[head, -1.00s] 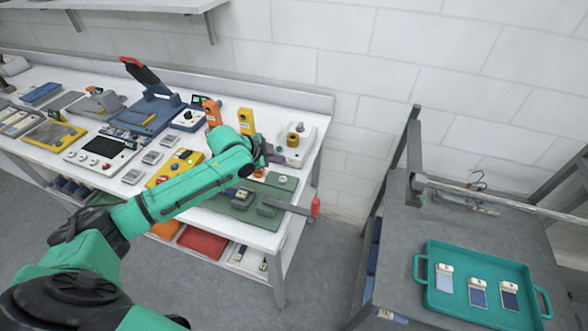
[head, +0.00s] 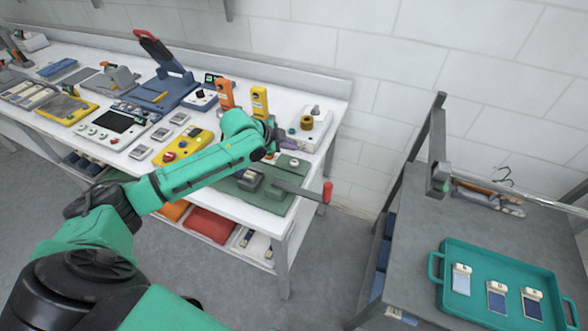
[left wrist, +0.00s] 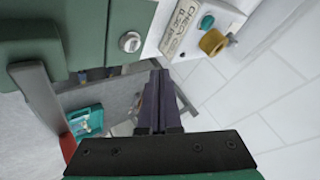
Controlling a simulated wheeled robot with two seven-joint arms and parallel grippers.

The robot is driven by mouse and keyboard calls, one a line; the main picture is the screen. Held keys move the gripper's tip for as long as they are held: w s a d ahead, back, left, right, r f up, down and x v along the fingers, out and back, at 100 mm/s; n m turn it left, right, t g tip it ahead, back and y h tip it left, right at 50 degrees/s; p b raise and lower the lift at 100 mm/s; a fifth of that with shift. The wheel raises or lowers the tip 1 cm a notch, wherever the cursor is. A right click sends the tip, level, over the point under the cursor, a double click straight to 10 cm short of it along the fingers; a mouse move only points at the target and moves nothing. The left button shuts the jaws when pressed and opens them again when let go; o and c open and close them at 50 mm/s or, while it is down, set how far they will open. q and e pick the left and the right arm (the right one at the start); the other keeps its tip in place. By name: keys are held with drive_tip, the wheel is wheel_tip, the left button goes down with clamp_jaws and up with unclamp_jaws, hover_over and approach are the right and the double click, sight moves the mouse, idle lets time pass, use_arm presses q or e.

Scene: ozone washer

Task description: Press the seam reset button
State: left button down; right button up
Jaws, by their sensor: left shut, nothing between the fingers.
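A white box (head: 312,133) stands at the back right corner of the white bench. It carries a yellow ring (head: 306,122). In the left wrist view the box (left wrist: 204,45) shows at the top, with a round teal button (left wrist: 207,22), a printed label (left wrist: 181,25) I cannot read fully, and the yellow ring (left wrist: 213,42). I cannot tell for sure that the teal button is the seam reset button. My left gripper (head: 281,143) is in front of the box, shut and empty. In the left wrist view its dark fingers (left wrist: 158,90) are together, apart from the button.
A green plate (head: 275,200) with a grey lever and red handle (head: 327,191) lies below my left gripper. Orange (head: 226,94) and yellow (head: 260,101) upright devices stand left of the box. A grey table (head: 415,240) with a teal tray (head: 432,268) is at right.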

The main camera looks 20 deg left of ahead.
sight(291, 163)
use_arm(q)
wheel_tip(291, 163, down, 3)
drive_tip(key=shift+f+b, duration=0.2)
drive_tip(key=shift+b, duration=0.45)
drive_tip(key=shift+f, duration=0.1)
use_arm(e)
wheel_tip(291, 163, down, 2)
drive_tip(key=shift+f, duration=0.2)
drive_tip(key=shift+d, duration=0.15)
idle(0.9)
use_arm(q)
drive_tip(key=shift+f, duration=0.4)
drive_tip(key=shift+f, duration=0.5)
use_arm(e)
drive_tip(key=shift+f, duration=0.15)
idle(0.6)
use_arm(q)
drive_tip(key=shift+r+p, duration=0.85)
drive_tip(key=shift+r, duration=0.05)
use_arm(e)
drive_tip(key=shift+r, duration=1)
